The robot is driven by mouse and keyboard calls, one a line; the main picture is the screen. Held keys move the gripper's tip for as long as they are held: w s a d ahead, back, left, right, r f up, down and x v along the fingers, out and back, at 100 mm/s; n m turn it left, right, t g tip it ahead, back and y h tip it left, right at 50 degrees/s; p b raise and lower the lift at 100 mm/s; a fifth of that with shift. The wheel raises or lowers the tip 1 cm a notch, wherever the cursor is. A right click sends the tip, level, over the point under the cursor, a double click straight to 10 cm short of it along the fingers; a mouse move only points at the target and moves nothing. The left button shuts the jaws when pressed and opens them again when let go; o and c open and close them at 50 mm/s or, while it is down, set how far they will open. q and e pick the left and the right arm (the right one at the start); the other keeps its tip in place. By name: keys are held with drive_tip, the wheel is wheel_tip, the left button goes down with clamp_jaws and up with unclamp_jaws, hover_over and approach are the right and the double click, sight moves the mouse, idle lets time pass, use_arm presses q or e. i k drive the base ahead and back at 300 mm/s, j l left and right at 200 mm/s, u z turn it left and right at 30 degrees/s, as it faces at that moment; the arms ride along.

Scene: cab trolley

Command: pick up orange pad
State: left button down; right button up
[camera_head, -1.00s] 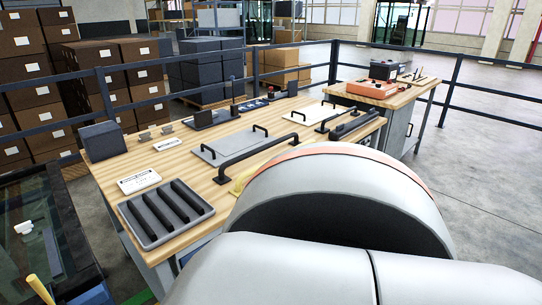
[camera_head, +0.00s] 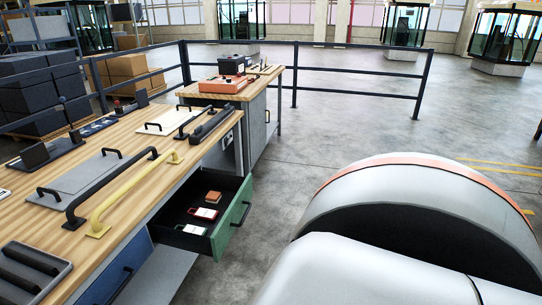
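A small orange pad (camera_head: 213,197) lies in an open drawer with a green front (camera_head: 232,217), under the right end of the long workbench. It sits toward the far side of the drawer, behind two red-and-white items (camera_head: 205,213). A large grey-white arm link of mine with an orange stripe fills the lower right. Neither of my grippers is in view.
The wooden workbench (camera_head: 130,134) holds a yellow handle (camera_head: 130,195), black handles (camera_head: 108,187) and flat plates. A second bench with an orange box (camera_head: 222,84) stands behind. A dark railing (camera_head: 350,80) runs beyond. The floor right of the drawer is clear.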

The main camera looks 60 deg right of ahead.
sight(212, 196)
drive_tip(key=z, duration=1.45)
drive_tip(key=i+z, duration=0.2)
drive_tip(key=i, duration=0.1)
